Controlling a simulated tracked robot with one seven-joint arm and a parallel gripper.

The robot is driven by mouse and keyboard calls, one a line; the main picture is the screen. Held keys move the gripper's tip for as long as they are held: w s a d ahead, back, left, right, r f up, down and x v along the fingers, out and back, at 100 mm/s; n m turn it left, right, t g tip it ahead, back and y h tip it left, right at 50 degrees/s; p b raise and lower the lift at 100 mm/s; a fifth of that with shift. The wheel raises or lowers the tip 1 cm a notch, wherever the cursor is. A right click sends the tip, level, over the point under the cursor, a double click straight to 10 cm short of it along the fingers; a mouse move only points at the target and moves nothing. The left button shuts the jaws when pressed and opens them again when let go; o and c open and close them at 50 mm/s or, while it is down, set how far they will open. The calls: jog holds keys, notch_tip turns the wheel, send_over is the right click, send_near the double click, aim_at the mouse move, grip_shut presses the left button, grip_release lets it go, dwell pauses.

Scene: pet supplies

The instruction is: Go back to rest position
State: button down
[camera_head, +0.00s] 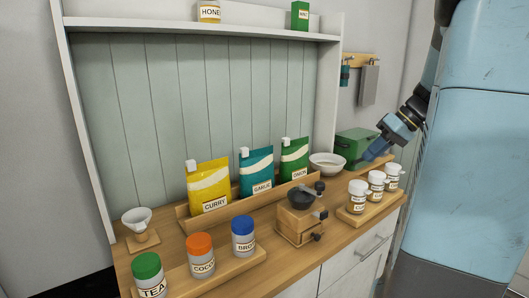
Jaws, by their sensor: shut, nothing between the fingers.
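My gripper (369,154) is at the right of the view, at the end of my arm, which comes down from the upper right. It points down and to the left, in front of the green box (353,142) at the back right of the counter. The fingers are shut and hold nothing. I cannot tell whether they touch the box.
The wooden counter (343,230) holds a white bowl (327,163), a grinder (300,218), several white jars (376,183), pouches (256,173) in a rack, colored-lid jars (202,256) and a funnel (137,220). A shelf (130,25) stands above. Towels (369,84) hang behind.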

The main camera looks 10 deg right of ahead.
jog(key=s+a+m+h, duration=0.1)
jog(key=s+a+h, duration=0.2)
jog(key=s+a, duration=0.3)
jog(key=s+a+f+m+t+h, duration=0.1)
jog(key=s+a+h, duration=0.2)
jog(key=s+a, duration=0.4)
jog(key=a, duration=0.7)
jog(key=shift+s+f+m+t, duration=0.2)
jog(key=shift+s+m+t, duration=0.1)
jog(key=shift+a, duration=0.1)
